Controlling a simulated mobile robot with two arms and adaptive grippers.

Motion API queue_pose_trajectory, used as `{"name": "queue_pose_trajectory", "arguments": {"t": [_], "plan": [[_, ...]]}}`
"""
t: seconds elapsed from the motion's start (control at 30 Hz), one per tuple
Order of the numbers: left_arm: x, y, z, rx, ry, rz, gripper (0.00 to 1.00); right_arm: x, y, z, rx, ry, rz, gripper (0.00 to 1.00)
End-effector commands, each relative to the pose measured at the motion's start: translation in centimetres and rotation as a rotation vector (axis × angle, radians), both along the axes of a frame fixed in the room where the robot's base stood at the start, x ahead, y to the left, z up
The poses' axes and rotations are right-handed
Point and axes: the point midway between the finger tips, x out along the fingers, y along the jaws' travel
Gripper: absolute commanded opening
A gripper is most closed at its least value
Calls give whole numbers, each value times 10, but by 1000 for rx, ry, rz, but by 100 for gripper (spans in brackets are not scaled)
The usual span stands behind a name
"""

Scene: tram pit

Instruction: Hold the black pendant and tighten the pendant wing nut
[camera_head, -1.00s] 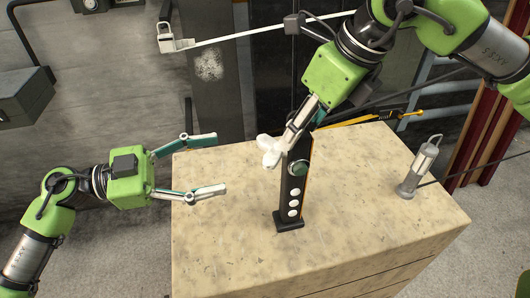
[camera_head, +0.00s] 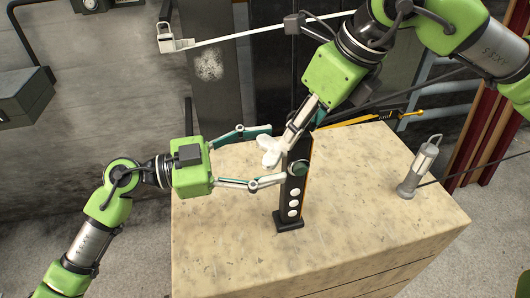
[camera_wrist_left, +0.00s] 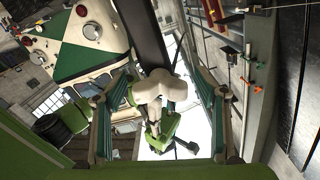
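My right gripper (camera_head: 303,120) comes from above and is closed at the pendant's upper part, one finger on each side. The wing nut partly hides its fingertips.
The speckled block top (camera_head: 370,240) is clear around the pendant. A grey lamp-like device (camera_head: 420,168) stands near its right edge with a black cable. A yellow-handled tool (camera_head: 385,118) lies at the back edge. A dark box (camera_head: 20,97) is on the left wall.

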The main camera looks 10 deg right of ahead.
Motion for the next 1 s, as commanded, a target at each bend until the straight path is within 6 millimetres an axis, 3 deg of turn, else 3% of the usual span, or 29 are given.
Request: {"name": "queue_pose_trajectory", "arguments": {"t": [0.03,0.13,0.57,1.0], "plan": [[0,0,0,0,0,0,51,0,0,-1,-2,2,1,6],[0,0,0,0,0,0,27,0,0,-1,-2,2,1,6],[1,1,0,5,-58,0,27,-1,0,-1,-2,2,2,6],[4,1,2,35,-402,1,27,-1,1,-1,-1,3,3,6]]}}
